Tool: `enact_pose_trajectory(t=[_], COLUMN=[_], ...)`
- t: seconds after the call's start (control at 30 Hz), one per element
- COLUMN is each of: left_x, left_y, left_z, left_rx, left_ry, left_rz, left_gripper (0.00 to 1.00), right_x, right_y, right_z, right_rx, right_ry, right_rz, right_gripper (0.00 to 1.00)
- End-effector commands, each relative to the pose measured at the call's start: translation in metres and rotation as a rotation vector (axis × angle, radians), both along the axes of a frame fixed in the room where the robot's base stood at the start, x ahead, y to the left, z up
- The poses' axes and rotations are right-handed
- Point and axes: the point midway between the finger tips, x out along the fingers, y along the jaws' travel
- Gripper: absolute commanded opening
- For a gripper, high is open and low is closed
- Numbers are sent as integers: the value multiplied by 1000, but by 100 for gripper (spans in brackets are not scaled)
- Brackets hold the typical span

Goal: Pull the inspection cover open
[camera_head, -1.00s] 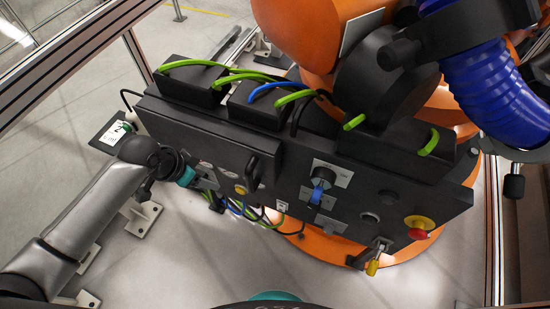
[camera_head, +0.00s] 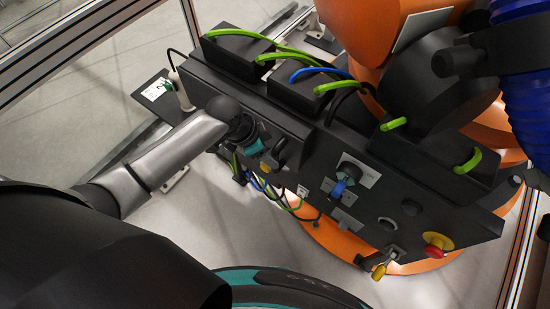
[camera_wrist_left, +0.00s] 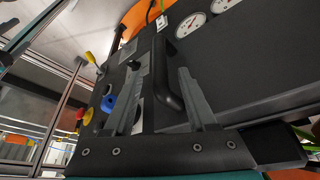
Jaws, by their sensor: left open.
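The inspection cover (camera_head: 292,126) is the raised black panel on the left part of the drive unit's front, and it looks closed. Its black bar handle (camera_head: 281,152) is near its right end. My left gripper (camera_head: 268,159) is at the handle, partly hidden by its own wrist. In the left wrist view the handle (camera_wrist_left: 167,88) lies between the two open grey fingers of the gripper (camera_wrist_left: 164,100), with no clear contact. The cover's dark face (camera_wrist_left: 245,62) fills the right of that view. My right gripper is not in view.
Cables (camera_head: 262,188) hang below the cover. An orange robot base (camera_head: 349,242) stands behind. Open floor lies in front.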

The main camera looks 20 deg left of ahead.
Motion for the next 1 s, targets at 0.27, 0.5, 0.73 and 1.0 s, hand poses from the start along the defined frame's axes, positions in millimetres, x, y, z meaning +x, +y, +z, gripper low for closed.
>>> enact_pose_trajectory(t=[0.27, 0.5, 0.73, 1.0], left_x=[8, 10, 10, 10], left_y=[-11, -14, -14, -14], left_z=[-34, -41, -41, -41], left_rx=[0, 0, 0, 0], left_ry=[0, -2, -2, -2], left_rz=[0, -1, -1, -1], left_gripper=[57, 57, 56, 26], right_x=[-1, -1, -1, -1], right_y=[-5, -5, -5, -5], right_z=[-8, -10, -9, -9], right_rx=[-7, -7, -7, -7], right_ry=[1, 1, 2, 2], right_rz=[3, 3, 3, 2], right_gripper=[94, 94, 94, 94])
